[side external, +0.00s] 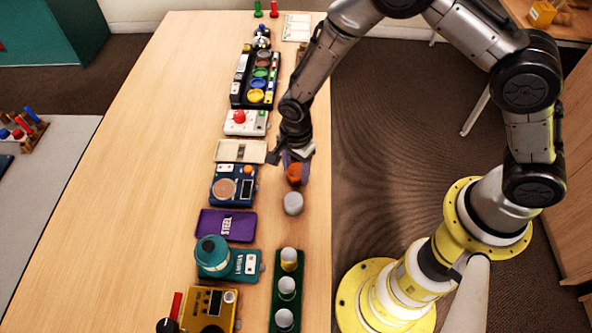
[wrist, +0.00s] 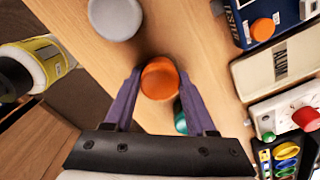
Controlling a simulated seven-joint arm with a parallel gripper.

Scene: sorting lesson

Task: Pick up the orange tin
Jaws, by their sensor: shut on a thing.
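The orange tin (side external: 294,174) is at the right edge of the wooden table, just behind a grey tin (side external: 293,203) in the side view. My gripper (side external: 291,163) reaches down over the orange tin. In the wrist view the orange tin (wrist: 159,80) lies between the two purple fingers of my gripper (wrist: 160,76), which is shut on it. I cannot tell whether the tin touches the table. The grey tin (wrist: 116,17) stands apart at the upper left of the wrist view. A teal round thing (wrist: 181,117) is partly hidden by the right finger.
A row of devices runs left of the tins, including a blue box (side external: 232,186), a cream panel (side external: 241,151) and a panel with a red button (side external: 245,122). A green rack with several tins (side external: 274,306) stands in front. The table's left side is clear.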

